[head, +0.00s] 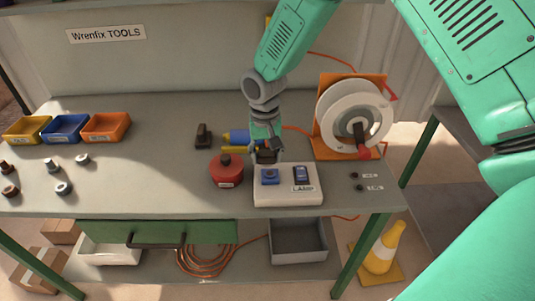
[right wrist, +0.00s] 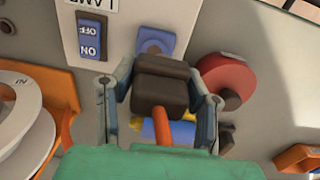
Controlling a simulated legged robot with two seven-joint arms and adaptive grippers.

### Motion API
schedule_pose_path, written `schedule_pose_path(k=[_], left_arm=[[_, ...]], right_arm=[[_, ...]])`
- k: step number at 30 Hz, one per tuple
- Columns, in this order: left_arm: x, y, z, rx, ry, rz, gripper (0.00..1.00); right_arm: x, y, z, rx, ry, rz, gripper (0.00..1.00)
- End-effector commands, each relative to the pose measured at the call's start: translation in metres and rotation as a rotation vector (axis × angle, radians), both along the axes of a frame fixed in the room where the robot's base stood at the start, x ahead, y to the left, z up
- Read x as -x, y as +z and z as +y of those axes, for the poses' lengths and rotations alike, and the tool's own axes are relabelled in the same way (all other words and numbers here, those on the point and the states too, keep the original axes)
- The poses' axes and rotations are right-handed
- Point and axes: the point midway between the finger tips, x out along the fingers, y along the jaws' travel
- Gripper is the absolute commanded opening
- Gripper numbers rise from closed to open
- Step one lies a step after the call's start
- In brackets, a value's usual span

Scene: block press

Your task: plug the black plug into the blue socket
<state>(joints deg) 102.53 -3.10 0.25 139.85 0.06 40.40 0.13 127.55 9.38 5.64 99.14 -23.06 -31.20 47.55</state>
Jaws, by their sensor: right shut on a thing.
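My right gripper (head: 266,146) is shut on the black plug (head: 266,157), just above the blue socket (head: 270,177) in the head view. The socket sits in a white panel (head: 285,198) on the bench. In the right wrist view the black plug (right wrist: 160,84) is between the two fingers of my right gripper (right wrist: 163,100), with an orange cord (right wrist: 163,128) trailing from it. The blue socket (right wrist: 155,41) shows just past the plug, partly hidden by it. The plug appears apart from the socket; the exact gap cannot be told. My left gripper is not in view.
A blue switch (head: 301,175) marked LAMP is right of the socket. A red round object (head: 226,172) stands close left of the panel. A dark block (head: 203,137) and a blue-yellow tool (head: 236,138) lie behind. A cable reel (head: 350,115) stands at right.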

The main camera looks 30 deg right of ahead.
Motion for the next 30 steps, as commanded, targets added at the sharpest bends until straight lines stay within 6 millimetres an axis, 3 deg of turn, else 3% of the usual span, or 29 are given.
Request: schedule_pose_path(k=[3,9,30], left_arm=[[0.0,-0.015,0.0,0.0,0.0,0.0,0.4],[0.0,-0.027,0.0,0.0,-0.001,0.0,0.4],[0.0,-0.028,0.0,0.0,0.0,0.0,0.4]], right_arm=[[0.001,-0.017,-0.003,-0.003,-0.001,0.001,0.15],[0.001,-0.032,-0.005,-0.006,-0.002,0.0,0.15],[0.0,-0.033,-0.002,-0.002,-0.002,0.0,0.15]])
